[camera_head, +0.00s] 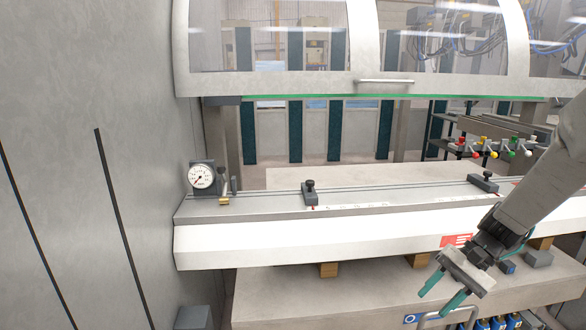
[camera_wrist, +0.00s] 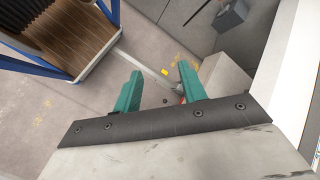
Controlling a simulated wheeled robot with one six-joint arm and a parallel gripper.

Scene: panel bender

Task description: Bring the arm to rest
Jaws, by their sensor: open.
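My gripper (camera_head: 443,294) shows at the lower right of the head view, at the end of my arm (camera_head: 535,190). It hangs in front of the machine's white front beam (camera_head: 330,239) and points down and to the left. Its two green fingers are apart, with nothing between them. In the wrist view the open gripper (camera_wrist: 158,90) is seen from behind, above the grey floor (camera_wrist: 100,125). The fingers touch nothing that I can see.
A dial gauge (camera_head: 201,178) and black stop blocks (camera_head: 310,193) sit on the beam's rail. A raised window guard (camera_head: 270,84) hangs above. Blue-labelled items (camera_head: 500,322) stand low at the right. A blue-framed wooden platform (camera_wrist: 82,35) shows in the wrist view.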

